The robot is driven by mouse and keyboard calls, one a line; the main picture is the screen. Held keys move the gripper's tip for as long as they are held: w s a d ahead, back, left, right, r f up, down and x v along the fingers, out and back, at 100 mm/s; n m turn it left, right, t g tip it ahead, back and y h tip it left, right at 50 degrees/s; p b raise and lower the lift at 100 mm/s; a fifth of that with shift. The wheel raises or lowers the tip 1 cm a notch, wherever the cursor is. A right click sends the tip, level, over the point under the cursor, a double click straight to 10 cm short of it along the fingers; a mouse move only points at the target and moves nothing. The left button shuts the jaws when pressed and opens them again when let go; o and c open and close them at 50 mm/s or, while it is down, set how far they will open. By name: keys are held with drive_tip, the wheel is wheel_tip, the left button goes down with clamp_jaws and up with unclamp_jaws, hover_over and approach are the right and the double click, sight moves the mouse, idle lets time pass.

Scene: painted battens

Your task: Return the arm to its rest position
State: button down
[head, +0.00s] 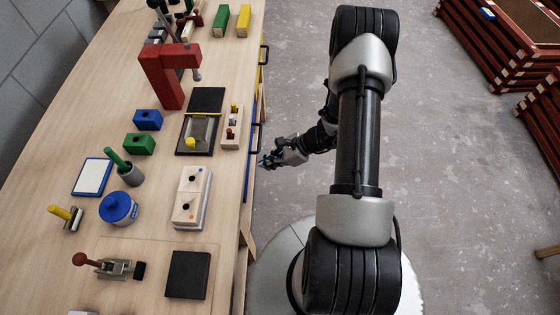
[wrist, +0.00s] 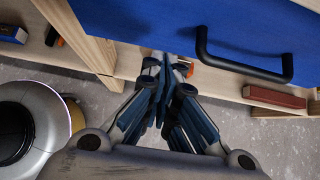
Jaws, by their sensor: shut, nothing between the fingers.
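My gripper (head: 268,161) is to the right of the workbench (head: 232,180), beside its drawer fronts, in the head view. In the wrist view my gripper (wrist: 172,68) has its fingertips together with nothing between them. It points toward the bench front, just under a blue drawer front (wrist: 180,22) with a black handle (wrist: 245,65). I cannot tell from these views how close the fingertips are to the wood. My arm reaches over the floor, clear of the bench top.
The bench top holds a red press (head: 165,80), a blue block (head: 147,119), a green block (head: 139,143), a blue-lidded jar (head: 119,208) and a black pad (head: 188,275). Slatted red crates (head: 490,40) stand at the far right. The grey floor (head: 450,170) between is open.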

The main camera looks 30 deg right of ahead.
drive_tip(key=p+v, duration=0.3)
drive_tip(key=v, duration=0.7)
drive_tip(key=shift+d, duration=0.25)
drive_tip(key=shift+s, duration=0.1)
drive_tip(key=a+r+n+g+h, duration=0.1)
drive_tip(key=a+r+n, duration=0.3)
drive_tip(key=r, duration=0.4)
drive_tip(key=s+a+r+n+g, duration=0.1)
drive_tip(key=a+r+n, duration=0.35)
drive_tip(key=r, duration=0.25)
drive_tip(key=a+r+n+g+h, duration=0.1)
drive_tip(key=a+r+n, duration=0.2)
drive_tip(key=r+n, duration=0.35)
drive_tip(key=s+a+r+n+t+h, duration=0.1)
drive_tip(key=s+a+r+n+h, duration=0.1)
drive_tip(key=s+r+n, duration=0.3)
drive_tip(key=s+a+r+n+t+h, duration=0.1)
drive_tip(key=s+a+r+n+h, duration=0.1)
drive_tip(key=s+r, duration=0.6)
drive_tip(key=shift+s+r+n+t+h, duration=0.35)
drive_tip(key=shift+r+n+h, duration=0.3)
drive_tip(key=shift+n, duration=0.75)
drive_tip(key=shift+f, duration=0.1)
